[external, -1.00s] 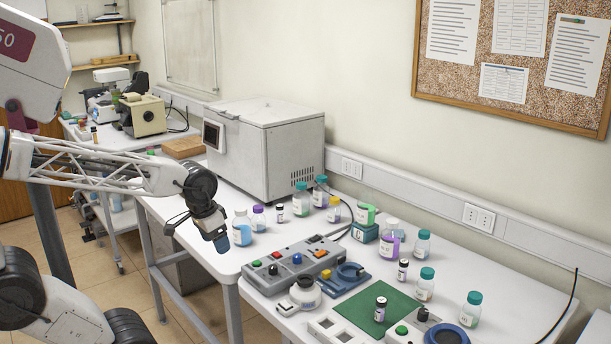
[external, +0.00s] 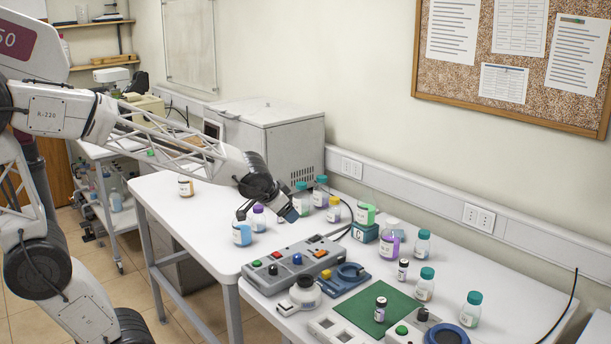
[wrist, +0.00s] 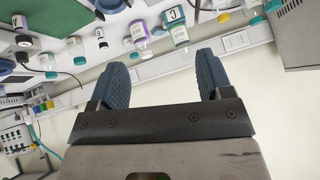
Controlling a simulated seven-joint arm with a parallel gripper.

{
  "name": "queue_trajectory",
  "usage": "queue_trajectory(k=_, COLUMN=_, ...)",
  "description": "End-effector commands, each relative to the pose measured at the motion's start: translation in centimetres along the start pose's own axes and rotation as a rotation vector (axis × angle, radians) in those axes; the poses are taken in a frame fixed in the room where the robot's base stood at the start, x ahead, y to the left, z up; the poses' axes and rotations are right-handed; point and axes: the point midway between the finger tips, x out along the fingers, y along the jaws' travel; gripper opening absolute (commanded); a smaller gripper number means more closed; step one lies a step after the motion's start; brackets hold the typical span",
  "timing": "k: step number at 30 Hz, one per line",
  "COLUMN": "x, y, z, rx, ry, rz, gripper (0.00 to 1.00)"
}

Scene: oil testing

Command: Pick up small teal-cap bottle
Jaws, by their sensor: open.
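Several teal-cap bottles stand on the white bench in the external view: one at the back right (external: 422,245), one in front of it (external: 425,284), one at the front right (external: 470,310), and two near the white box, one nearer (external: 302,199) and one behind (external: 321,189). I cannot tell which one is the small one. My gripper (external: 291,213) is just in front of the nearer bottle by the box, above the bench. In the wrist view my gripper (wrist: 163,65) is open, with nothing between its two blue fingers; bottles show beyond them.
A blue-liquid bottle (external: 242,228) and a purple-cap bottle (external: 258,219) stand left of the gripper. A yellow-cap bottle (external: 334,209) is to its right. The grey control box (external: 292,262) and green mat (external: 378,309) lie in front. The white box (external: 265,140) stands behind.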

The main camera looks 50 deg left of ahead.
Motion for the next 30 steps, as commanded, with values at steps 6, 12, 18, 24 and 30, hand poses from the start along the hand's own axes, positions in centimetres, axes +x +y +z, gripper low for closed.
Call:
queue_trajectory(k=6, x=4.3, y=2.5, z=-6.1, rx=0.072, ry=0.155, rz=0.045, gripper=0.73)
queue_trajectory(k=12, x=7.9, y=6.0, z=-10.9, rx=0.14, ry=0.29, rz=0.129, gripper=0.73)
queue_trajectory(k=18, x=11.3, y=10.4, z=-14.8, rx=0.206, ry=0.407, rz=0.251, gripper=0.73)
queue_trajectory(k=24, x=14.5, y=15.7, z=-17.4, rx=0.27, ry=0.5, rz=0.409, gripper=0.73)
queue_trajectory(k=30, x=17.3, y=21.2, z=-18.6, rx=0.328, ry=0.561, rz=0.593, gripper=0.73)
